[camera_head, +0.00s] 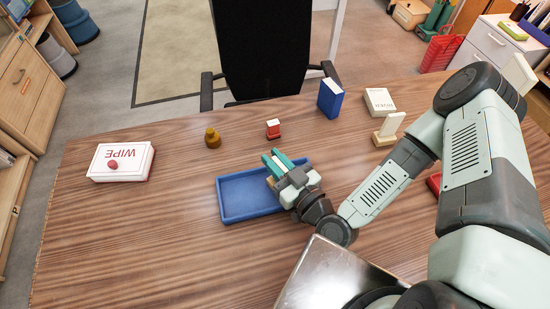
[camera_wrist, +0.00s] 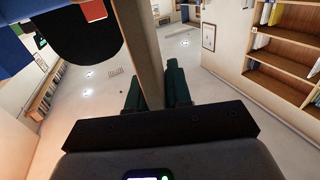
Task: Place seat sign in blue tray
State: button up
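A small stand with an upright cream plate on a wooden base (camera_head: 388,130), which looks like the seat sign, stands at the right of the table. The blue tray (camera_head: 237,214) lies flat near the middle; its visible floor is empty. My gripper (camera_head: 274,157) is over the tray's right part, well left of the stand. Its two green fingers are apart, and they also show in the wrist view (camera_wrist: 155,85).
A white WIPE box (camera_head: 121,162) lies at the left. A brown bottle (camera_head: 212,138), a red-and-white stamp-like piece (camera_head: 273,129), a blue block (camera_head: 329,98) and a cream box (camera_head: 379,101) stand along the back. My arm covers the right side. The front-left table is clear.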

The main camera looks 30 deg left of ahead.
jog(key=o, duration=0.3)
jog(key=shift+o, duration=0.2)
jog(key=shift+r, duration=0.1)
jog(key=shift+v, duration=2.75)
